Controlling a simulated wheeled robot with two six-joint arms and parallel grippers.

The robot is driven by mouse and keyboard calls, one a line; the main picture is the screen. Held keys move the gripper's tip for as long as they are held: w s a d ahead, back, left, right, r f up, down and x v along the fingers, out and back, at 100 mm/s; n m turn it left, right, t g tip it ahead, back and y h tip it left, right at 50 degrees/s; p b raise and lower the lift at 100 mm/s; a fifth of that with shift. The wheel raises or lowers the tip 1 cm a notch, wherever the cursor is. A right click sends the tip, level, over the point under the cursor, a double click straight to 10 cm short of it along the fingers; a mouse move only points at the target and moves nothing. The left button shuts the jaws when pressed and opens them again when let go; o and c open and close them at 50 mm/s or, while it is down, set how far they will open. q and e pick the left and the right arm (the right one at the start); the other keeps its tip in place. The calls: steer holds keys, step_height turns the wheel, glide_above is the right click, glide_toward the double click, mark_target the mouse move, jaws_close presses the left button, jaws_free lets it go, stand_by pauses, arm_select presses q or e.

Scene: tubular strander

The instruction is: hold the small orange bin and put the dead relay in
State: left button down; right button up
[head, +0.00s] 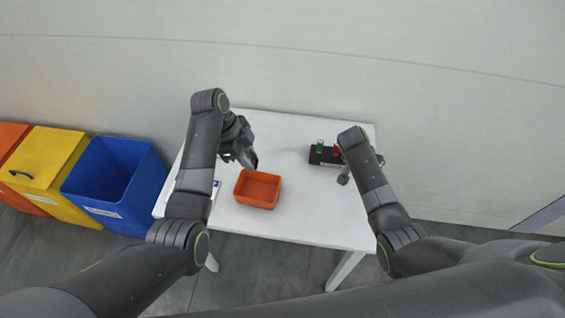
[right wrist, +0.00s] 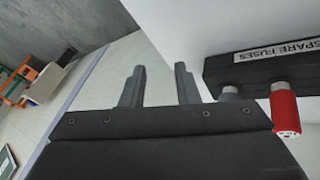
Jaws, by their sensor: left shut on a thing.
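The small orange bin (head: 257,203) stands on the white table, left of its middle, and looks empty inside. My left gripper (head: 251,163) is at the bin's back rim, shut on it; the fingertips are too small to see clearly. My right gripper (right wrist: 158,85) is open in the right wrist view, with nothing between its two fingers. In the head view my right arm mostly hides it, near the black block. I cannot make out a dead relay in either view.
A black block (head: 318,156) labelled SPARE FUSES in the right wrist view (right wrist: 262,62) holds a red cylinder (right wrist: 285,112) and a green piece (head: 320,143). Blue (head: 115,180), yellow (head: 47,165) and orange floor bins stand left of the white table (head: 300,222). The table's front right is clear.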

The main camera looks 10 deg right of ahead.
mark_target(259, 189)
steer(key=w+a+r+n+y, duration=0.1)
steer(key=a+r+n+y, duration=0.2)
steer(key=a, duration=1)
steer(key=w+a+r+n+y, duration=0.1)
steer(key=a+r+y, duration=0.25)
steer(key=a, duration=0.95)
steer(key=f, duration=0.7)
steer(key=a+f, duration=0.1)
steer(key=f, duration=0.3)
steer(key=shift+s+a, duration=0.1)
jaws_close()
